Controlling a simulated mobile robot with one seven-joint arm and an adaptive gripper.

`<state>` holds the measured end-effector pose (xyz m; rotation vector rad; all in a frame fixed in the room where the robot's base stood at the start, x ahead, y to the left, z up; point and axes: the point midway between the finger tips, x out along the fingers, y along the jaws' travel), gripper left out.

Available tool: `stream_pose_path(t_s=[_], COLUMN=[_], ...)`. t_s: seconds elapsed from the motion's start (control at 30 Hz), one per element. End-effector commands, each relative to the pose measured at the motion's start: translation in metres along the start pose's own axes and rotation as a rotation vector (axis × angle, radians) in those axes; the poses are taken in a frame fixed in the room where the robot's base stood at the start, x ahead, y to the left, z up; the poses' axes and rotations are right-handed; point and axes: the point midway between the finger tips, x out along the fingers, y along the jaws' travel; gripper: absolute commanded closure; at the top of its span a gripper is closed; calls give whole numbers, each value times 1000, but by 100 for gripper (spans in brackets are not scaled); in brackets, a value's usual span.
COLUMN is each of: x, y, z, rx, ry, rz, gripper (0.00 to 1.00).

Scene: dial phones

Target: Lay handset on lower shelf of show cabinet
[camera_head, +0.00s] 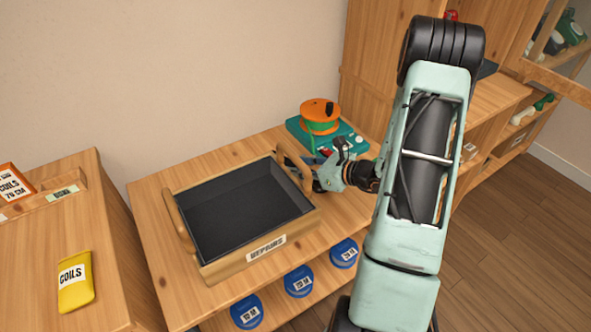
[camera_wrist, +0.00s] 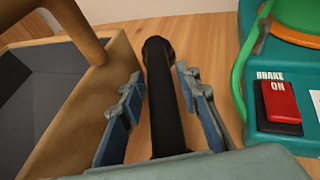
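A black handset (camera_wrist: 162,100) lies on the table in the narrow gap between the wooden-rimmed tray and the teal winder, seen in the wrist view. In the head view I cannot make it out. My gripper (camera_wrist: 160,78) has its blue-grey fingers on either side of the handset, with a small gap of wood showing on the left, so it looks open around it. In the head view, my gripper (camera_head: 322,178) is at the tray's right side. The show cabinet (camera_head: 567,82) is at the far right, with glass above and a low shelf holding a white handset (camera_head: 522,116) and a green one (camera_head: 544,101).
A black-lined tray (camera_head: 238,268) labelled REPAIRS stands on the table. A teal winder (camera_head: 352,143) with an orange reel sits close behind my gripper; its red switch (camera_wrist: 282,100) shows close by. Several blue tins (camera_head: 298,282) are on the shelf below. A yellow pouch (camera_head: 75,290) lies left.

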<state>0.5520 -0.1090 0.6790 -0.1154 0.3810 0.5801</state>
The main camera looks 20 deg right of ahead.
Motion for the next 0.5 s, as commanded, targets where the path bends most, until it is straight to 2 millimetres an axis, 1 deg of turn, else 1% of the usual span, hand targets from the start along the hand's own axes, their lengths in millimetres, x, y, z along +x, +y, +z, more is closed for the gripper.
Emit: stream_pose_path(t_s=[0.03,0.07,0.3,0.5], x=[0,0,0,0], y=[0,0,0,0], z=[0,0,0,1], rx=[0,0,0,-1], ry=[0,0,0,-2], rz=[0,0,0,0], gripper=[70,73,99,100])
